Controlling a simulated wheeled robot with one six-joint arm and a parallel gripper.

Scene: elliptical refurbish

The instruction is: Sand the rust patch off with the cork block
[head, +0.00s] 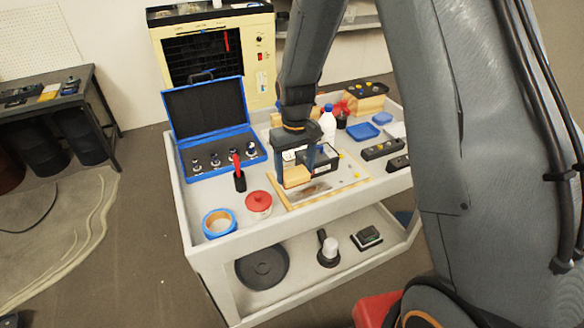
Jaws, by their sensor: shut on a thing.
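My gripper (309,166) reaches down from above over the white cart and is shut on the cork block (297,177), a small tan block. The cork block is just above or on a pale panel with a wooden edge (328,194); I cannot tell whether it touches. The rust patch (312,189) shows as a dark brown smear on the panel, just in front of and right of the block. Part of the panel behind is hidden by my gripper and arm.
The cart (235,243) also carries an open blue case (252,150), a red-lidded tub (258,203), a blue tape roll (219,222), a red-handled tool (239,180), a white bottle (327,124) and black blocks (383,149). A lower shelf holds a dark disc (262,267).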

